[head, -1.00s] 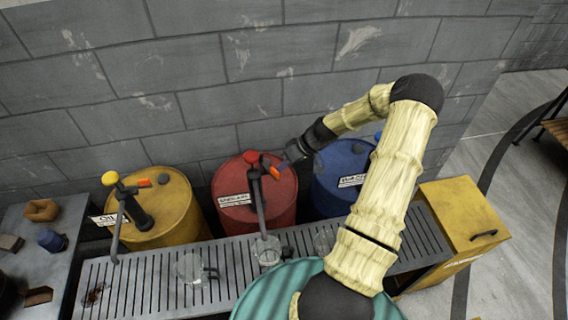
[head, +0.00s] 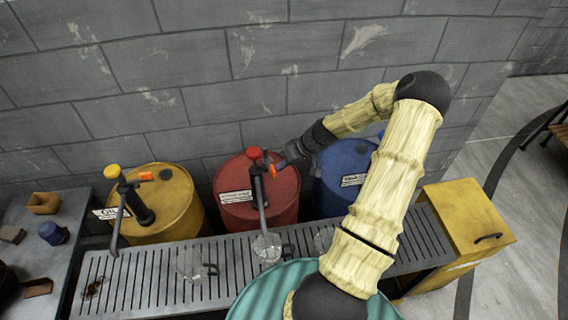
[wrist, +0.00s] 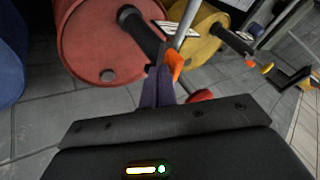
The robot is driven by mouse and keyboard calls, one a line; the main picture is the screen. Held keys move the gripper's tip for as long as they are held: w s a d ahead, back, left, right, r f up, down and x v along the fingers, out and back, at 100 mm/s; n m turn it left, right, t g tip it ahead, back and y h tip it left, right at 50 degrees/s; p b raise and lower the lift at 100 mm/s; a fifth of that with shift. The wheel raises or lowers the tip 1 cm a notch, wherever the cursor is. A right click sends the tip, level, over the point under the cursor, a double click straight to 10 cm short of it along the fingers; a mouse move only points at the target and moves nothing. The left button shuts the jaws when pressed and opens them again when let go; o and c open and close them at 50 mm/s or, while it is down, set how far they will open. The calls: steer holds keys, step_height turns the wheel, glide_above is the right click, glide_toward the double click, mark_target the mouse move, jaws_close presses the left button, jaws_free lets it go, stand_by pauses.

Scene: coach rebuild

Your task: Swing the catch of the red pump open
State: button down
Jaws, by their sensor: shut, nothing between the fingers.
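The red pump stands on the red drum (head: 285,195), with a red knob (head: 254,153) on top and a spout hanging over the grate. Its orange catch (head: 272,171) sticks out to the right of the pump head, angled downward. In the wrist view the catch (wrist: 175,64) is right at the tips of my gripper (wrist: 160,75). My gripper is shut and empty, its fingers beside the catch; I cannot tell whether they touch it. The red knob also shows in the wrist view (wrist: 200,96), partly hidden by my gripper's body.
A yellow drum (head: 180,215) with a similar pump stands left, a blue drum (head: 335,185) right. Glass mugs, one of them here (head: 192,266), stand on the slatted grate (head: 135,285). A block wall rises close behind; a yellow cabinet (head: 465,215) stands right.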

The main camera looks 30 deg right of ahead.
steer(key=shift+s, duration=0.15)
steer(key=shift+d, duration=0.1)
steer(key=s+d+f+b+v, duration=0.1)
steer(key=b+v, duration=0.1)
steer(key=v, duration=1)
steer(key=shift+d+f+b, duration=0.25)
steer(key=shift+d+b, duration=0.1)
steer(key=shift+b, duration=0.05)
